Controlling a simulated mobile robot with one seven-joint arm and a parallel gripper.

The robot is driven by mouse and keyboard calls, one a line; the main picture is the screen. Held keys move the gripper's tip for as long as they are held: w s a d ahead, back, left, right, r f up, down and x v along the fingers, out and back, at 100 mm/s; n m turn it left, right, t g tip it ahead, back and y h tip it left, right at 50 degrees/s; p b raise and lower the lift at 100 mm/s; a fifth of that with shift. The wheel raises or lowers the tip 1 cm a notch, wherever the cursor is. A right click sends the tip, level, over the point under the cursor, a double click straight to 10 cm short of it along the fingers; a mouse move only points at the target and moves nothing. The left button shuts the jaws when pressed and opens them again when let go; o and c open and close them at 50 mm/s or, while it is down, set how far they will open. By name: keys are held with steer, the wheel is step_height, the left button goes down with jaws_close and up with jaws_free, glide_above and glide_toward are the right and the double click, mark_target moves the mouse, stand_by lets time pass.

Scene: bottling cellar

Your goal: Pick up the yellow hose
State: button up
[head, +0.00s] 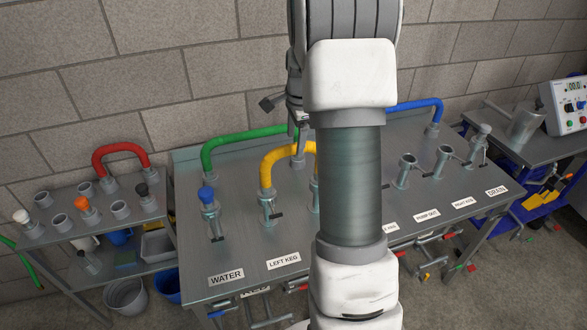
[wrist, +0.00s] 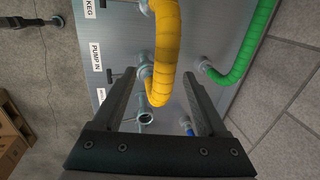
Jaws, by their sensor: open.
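The yellow hose (head: 268,168) arches over the steel bench, with one end at the port behind the LEFT KEG label; my arm hides its right part in the head view. In the wrist view the yellow hose (wrist: 170,45) runs down from the top edge, and its lower curve shows between my fingers near the PUMP IN label. My gripper (wrist: 158,80) is open, one finger on each side of the hose in that picture. I cannot tell whether the fingers touch it. In the head view the gripper is mostly hidden behind my arm.
A green hose (head: 235,137) arches just behind the yellow one and also shows in the wrist view (wrist: 240,55). A blue hose (head: 418,104) is at the back right. Several upright ports line the bench (head: 235,262). A red hose (head: 120,149) is on the left rack.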

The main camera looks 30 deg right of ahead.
mark_target(294, 145)
steer(key=shift+w+d+f+p, duration=0.1)
steer(key=shift+w+f, duration=0.15)
steer(key=shift+f, duration=0.6)
steer(key=shift+w+d+f+p, duration=0.15)
steer(key=shift+w+f, duration=0.15)
steer(key=shift+f, duration=0.5)
steer(key=shift+w+d+f+p, duration=0.1)
steer(key=shift+w+f, duration=0.15)
steer(key=shift+f, duration=0.6)
jaws_close()
